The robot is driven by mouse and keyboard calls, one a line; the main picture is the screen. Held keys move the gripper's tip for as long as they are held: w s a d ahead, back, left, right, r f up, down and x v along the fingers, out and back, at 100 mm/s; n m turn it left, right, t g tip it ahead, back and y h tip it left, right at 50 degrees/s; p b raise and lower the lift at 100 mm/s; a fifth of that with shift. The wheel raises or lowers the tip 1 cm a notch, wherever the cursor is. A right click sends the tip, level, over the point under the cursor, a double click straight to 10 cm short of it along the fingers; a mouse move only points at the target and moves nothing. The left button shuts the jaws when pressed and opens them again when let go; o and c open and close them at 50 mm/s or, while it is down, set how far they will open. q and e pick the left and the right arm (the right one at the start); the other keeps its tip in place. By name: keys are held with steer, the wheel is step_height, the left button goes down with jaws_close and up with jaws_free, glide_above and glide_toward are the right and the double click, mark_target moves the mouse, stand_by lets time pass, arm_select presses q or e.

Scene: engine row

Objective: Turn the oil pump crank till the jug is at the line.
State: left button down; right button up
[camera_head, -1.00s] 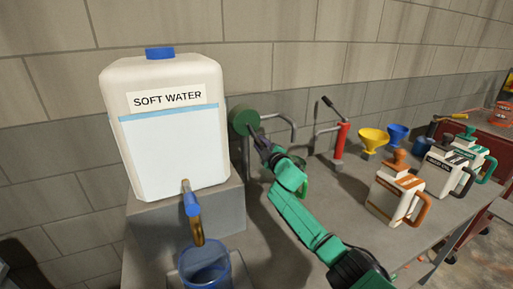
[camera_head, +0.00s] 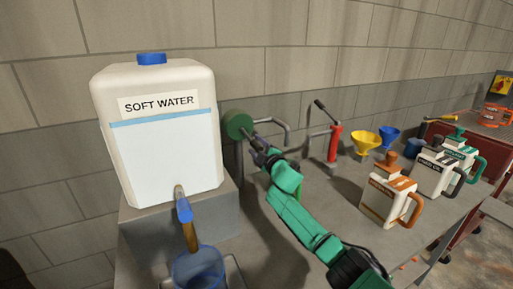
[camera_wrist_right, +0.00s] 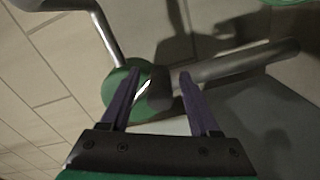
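A green drum (camera_head: 237,125) with bent grey pipework (camera_head: 286,135) stands at the back of the bench, and looks like the oil pump. My right gripper (camera_head: 257,143) is at its front, just right of the drum. In the right wrist view the two fingers (camera_wrist_right: 162,75) are apart, with the dark end of a grey bar (camera_wrist_right: 235,67) between or just beyond them. I cannot tell whether they touch it. The green disc (camera_wrist_right: 122,100) lies behind the left finger. My arm hides the area below the pump; I cannot make out a jug or line there. My left gripper is out of view.
A "SOFT WATER" tank (camera_head: 160,135) stands left on a grey block, with a blue cup (camera_head: 199,268) under its tap. Right are a red hand pump (camera_head: 334,143), yellow (camera_head: 366,141) and blue funnels (camera_head: 389,136), and three labelled jugs (camera_head: 388,199).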

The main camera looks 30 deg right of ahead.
steer(key=s+b, duration=0.2)
steer(key=s, duration=1.2)
steer(key=shift+s+a, duration=0.3)
steer(key=shift+a, duration=0.15)
